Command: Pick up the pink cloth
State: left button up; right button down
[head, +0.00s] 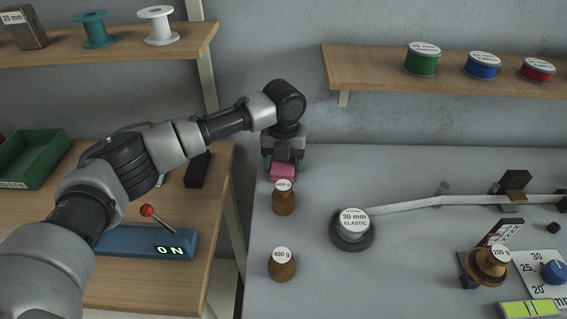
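The pink cloth (283,172) is a small pink block-like piece at the back left of the grey table, just behind the 600 g brass weight. The fingers stand about as far apart as the cloth is wide. I cannot tell whether they press on it or whether the cloth is off the table. My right gripper is not in view.
The grey table (400,285) holds a 600 g weight (283,203), a 400 g weight (281,268), and an elastic spool (352,228) whose white band runs right. A wooden bench (150,295) with a blue ON switch box (145,243) stands left. A shelf (450,75) hangs behind.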

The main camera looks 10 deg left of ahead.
pick_arm(q)
jog(key=c, duration=0.5)
jog(key=shift+r, duration=0.1)
jog(key=shift+s+r, duration=0.15)
jog(key=shift+s, duration=0.05)
notch_tip(320, 180, up, 12)
jog(key=s+d, duration=0.2)
jog(key=s, duration=0.7)
jog(key=s+d+f+b, duration=0.1)
jog(key=s+d, duration=0.1)
jog(key=s, duration=0.8)
jog(key=shift+s, duration=0.1)
jog(key=o, duration=0.4)
jog(key=c, duration=0.3)
